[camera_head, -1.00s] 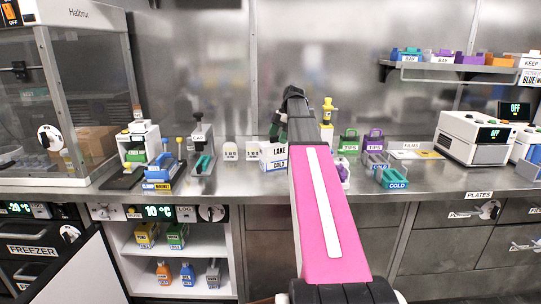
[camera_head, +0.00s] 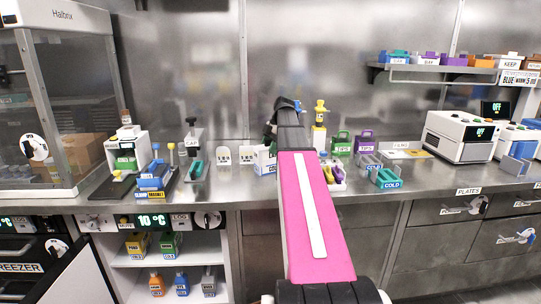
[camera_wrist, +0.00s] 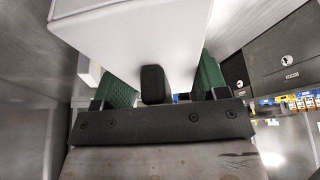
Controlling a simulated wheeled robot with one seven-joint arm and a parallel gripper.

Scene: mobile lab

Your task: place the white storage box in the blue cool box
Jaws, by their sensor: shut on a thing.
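The white storage box (camera_wrist: 140,35) fills the upper middle of the wrist view, between the green fingers of my gripper (camera_wrist: 160,78), which is shut on it. In the head view, a white box with blue lettering (camera_head: 264,162) shows just left of my pink arm, low at the counter; it appears to be the held one. The arm hides its right side and most of my gripper. Whether it touches the counter, I cannot tell. A blue box (camera_head: 154,181) stands on the counter at left, and a teal and grey box marked COLD (camera_head: 385,181) stands right of my arm. Which is the cool box is unclear.
Small white blocks (camera_head: 223,156) stand left of the held box. Green (camera_head: 341,146) and purple (camera_head: 364,143) tip boxes stand right of my arm. A white instrument (camera_head: 459,136) stands farther right. Below, an open cabinet (camera_head: 175,262) holds several bottles. Bare counter (camera_head: 425,182) shows at right.

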